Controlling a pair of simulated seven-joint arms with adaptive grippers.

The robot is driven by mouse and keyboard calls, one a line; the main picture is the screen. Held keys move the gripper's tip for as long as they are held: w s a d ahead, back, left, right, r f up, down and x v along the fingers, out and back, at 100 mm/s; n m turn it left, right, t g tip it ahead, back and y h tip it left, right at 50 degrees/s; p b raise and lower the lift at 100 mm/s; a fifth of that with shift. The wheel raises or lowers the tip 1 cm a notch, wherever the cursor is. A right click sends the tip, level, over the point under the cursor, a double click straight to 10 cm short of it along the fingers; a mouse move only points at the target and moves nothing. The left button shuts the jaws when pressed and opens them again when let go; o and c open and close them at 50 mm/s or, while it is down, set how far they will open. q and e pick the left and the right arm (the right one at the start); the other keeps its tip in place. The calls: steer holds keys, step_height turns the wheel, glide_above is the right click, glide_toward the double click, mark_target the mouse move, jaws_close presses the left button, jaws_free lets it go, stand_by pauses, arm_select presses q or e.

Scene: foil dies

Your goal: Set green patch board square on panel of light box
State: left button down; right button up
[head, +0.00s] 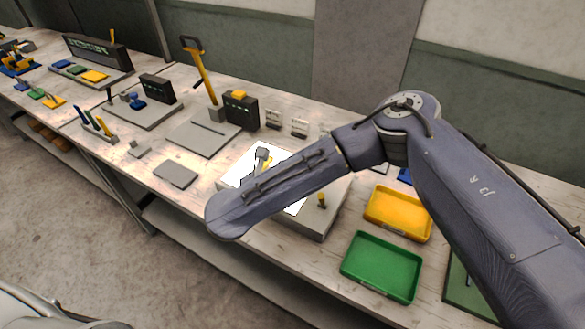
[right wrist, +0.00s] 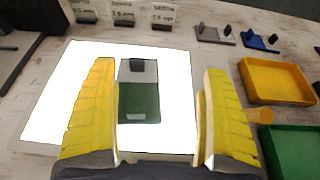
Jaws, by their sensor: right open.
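The light box (head: 318,222) stands on the bench with its glowing white panel (right wrist: 85,85) facing up. The green patch board (right wrist: 138,103) is over the panel in the right wrist view, green at its near part and grey at its far part, with a small dark square there. Its sides look roughly in line with the panel's. My right gripper (right wrist: 158,68) is open, its yellow fingers apart on either side of the board, with gaps showing. In the head view my right forearm hides much of the panel and most of the board. My left gripper is out of view.
A yellow tray (head: 398,214) and a green tray (head: 381,267) lie right of the light box. Small labelled stands (head: 299,128) are behind it.

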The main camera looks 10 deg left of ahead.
steer(key=shift+v, duration=1.1)
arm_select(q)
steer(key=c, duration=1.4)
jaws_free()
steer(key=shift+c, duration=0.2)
arm_select(e)
steer(key=shift+s+r, duration=0.1)
steer(key=shift+s, duration=0.15)
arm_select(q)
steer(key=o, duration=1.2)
